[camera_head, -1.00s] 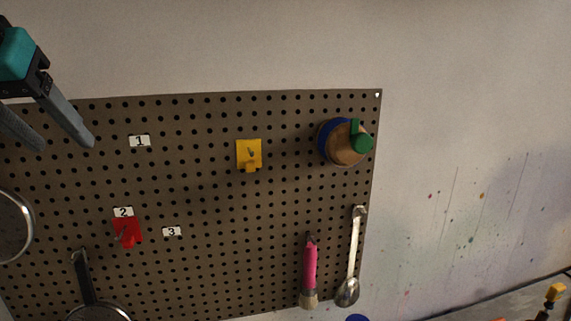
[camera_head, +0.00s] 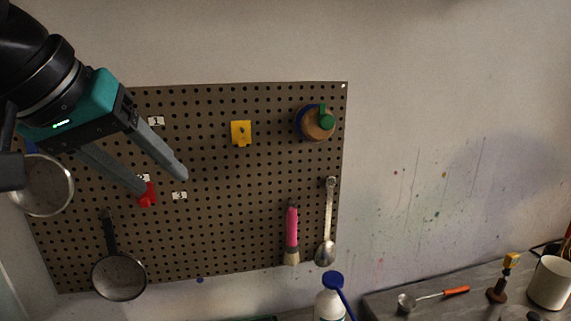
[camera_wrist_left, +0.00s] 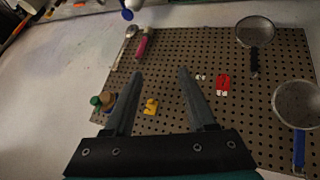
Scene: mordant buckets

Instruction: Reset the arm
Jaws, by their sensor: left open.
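My left gripper (camera_head: 165,184) is at the upper left of the head view, in front of the pegboard (camera_head: 230,215). Its two grey fingers are apart with nothing between them. In the left wrist view the open fingers (camera_wrist_left: 152,75) also show empty, with the pegboard beyond them. A red hook (camera_head: 147,195) is on the board close to one fingertip in the picture, partly covered by it. I cannot tell whether they touch. My right gripper is not in view.
A yellow hook (camera_head: 241,132), a blue-rimmed round item (camera_head: 317,123), a pink-handled brush (camera_head: 291,232), a spoon (camera_head: 327,225) and pans (camera_head: 119,277) hang on the board. A white bottle (camera_head: 330,303) stands below, beside a grey counter (camera_head: 390,301).

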